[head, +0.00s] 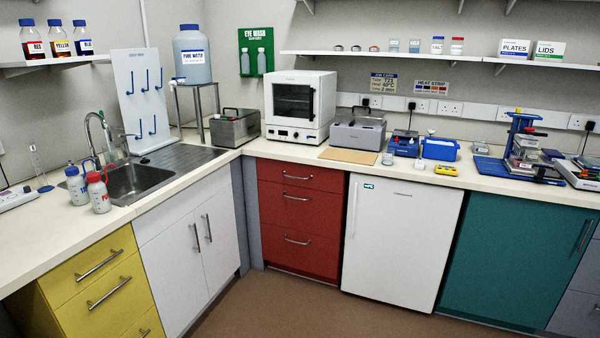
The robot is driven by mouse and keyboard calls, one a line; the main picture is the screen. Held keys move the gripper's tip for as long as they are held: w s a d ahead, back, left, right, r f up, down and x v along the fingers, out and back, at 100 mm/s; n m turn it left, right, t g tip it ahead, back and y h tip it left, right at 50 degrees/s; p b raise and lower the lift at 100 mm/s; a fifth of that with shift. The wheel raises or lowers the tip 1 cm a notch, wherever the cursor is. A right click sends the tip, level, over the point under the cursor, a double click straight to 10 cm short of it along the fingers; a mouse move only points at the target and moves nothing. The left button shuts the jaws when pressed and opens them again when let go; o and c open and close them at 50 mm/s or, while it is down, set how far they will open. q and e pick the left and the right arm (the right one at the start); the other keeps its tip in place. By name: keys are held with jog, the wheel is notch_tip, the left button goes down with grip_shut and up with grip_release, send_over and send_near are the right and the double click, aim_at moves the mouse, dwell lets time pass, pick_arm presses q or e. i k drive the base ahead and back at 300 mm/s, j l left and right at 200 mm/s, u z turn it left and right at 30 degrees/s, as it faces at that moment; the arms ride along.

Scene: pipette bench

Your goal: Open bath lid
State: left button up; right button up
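Two grey metal benchtop units could be the bath, and I cannot tell which from this distance. One (357,133) stands right of the white oven, behind a tan board, with a handle-like bar over its top. The other (236,131) stands in the corner left of the oven, with a dark handle on top and small controls on its front. The tops of both look covered, but the lid edges are too small to make out. Neither of my grippers is in view.
The white oven (299,105) stands between the two units. The tan board (348,156) and a small glass beaker (387,159) lie in front of the right unit. A sink (140,180) is at left. Small instruments crowd the right counter. The brown floor (300,305) is clear.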

aim_at(235, 112)
jog(key=i, duration=1.75)
